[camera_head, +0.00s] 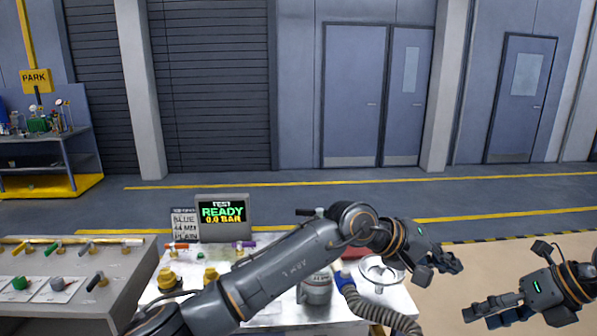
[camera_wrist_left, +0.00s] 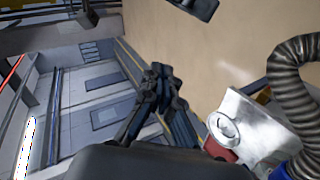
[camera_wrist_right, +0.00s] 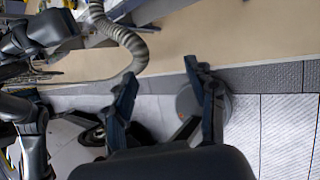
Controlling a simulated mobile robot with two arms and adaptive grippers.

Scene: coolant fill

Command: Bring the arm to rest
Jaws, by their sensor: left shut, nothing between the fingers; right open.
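My left gripper (camera_head: 452,265) is at the end of the grey arm that crosses the bench from the lower left. It is shut and empty, beyond the bench's right end; its fingers meet in the left wrist view (camera_wrist_left: 160,74). My right gripper (camera_head: 478,310) is lower right, over the tan floor. It is open and empty, with its fingers spread apart in the right wrist view (camera_wrist_right: 160,78). The two grippers are apart and neither touches an object.
The white bench (camera_head: 265,312) carries a display reading READY 0.0 BAR (camera_head: 222,214), a grey canister (camera_head: 316,290) and a round white ring (camera_head: 380,270). A ribbed hose (camera_head: 375,312) hangs near its right end. A grey counter with valves (camera_head: 60,300) stands left. Floor on the right is clear.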

